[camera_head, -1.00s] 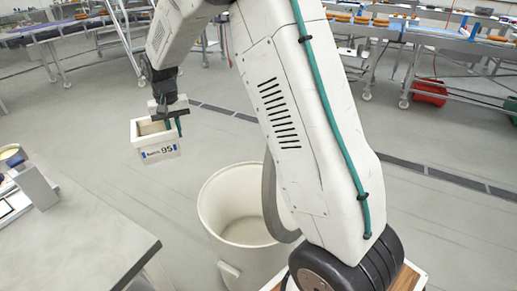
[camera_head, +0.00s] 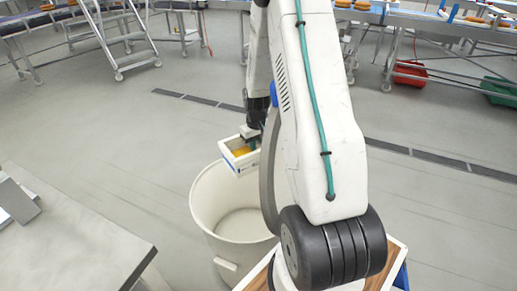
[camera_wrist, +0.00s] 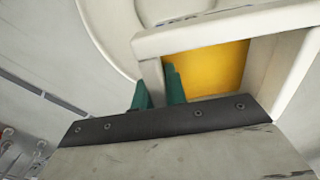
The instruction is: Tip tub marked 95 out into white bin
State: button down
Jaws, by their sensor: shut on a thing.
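The tub (camera_head: 245,163) is a small white box with yellow inside it. It hangs from my gripper (camera_head: 252,143) over the far part of the white bin in the head view, looking slightly tilted there. In the wrist view the green fingers of my gripper (camera_wrist: 158,82) are shut on a wall of the tub (camera_wrist: 215,30), and a yellow patch shows inside. The 95 cannot be read now. The white bin (camera_head: 212,225) is a tall round tub on the floor with an open top. Its visible inside looks empty; my arm hides its right side.
A grey table (camera_head: 75,245) stands at the left front, left of the bin. A step ladder (camera_head: 125,45) and conveyor lines (camera_head: 430,30) stand at the back, with a red crate (camera_head: 412,75) beneath. The floor behind the bin is clear.

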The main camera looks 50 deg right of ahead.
jog(key=shift+s+d+f, duration=0.25)
jog(key=shift+s+d, duration=0.05)
jog(key=shift+s, duration=0.15)
jog(key=h, duration=0.2)
jog(key=g+h, duration=0.1)
jog(key=h, duration=0.1)
jog(key=a+h, duration=0.1)
jog(key=h, duration=0.2)
jog(key=shift+w+f+g, duration=0.15)
jog(key=shift+f+g, duration=0.25)
jog(key=shift+w+a+r+h, duration=0.1)
jog(key=shift+a+r+h, duration=0.35)
jog(key=shift+h, duration=0.55)
jog(key=shift+w+a+r+g+h, duration=0.2)
jog(key=shift+a+h, duration=0.2)
jog(key=shift+h, duration=0.2)
jog(key=shift+w+a+r+g+h, duration=0.1)
jog(key=shift+a+r+g+h, duration=0.1)
jog(key=shift+a+h, duration=0.3)
jog(key=shift+w+a+r+g+h, duration=0.15)
jog(key=shift+a+g+h, duration=0.15)
jog(key=shift+a+h, duration=0.6)
jog(key=shift+w+a+r+g+h, duration=0.15)
jog(key=shift+a+g+h, duration=0.3)
jog(key=shift+h, duration=0.65)
jog(key=shift+a, duration=0.1)
notch_tip(320, 180, up, 7)
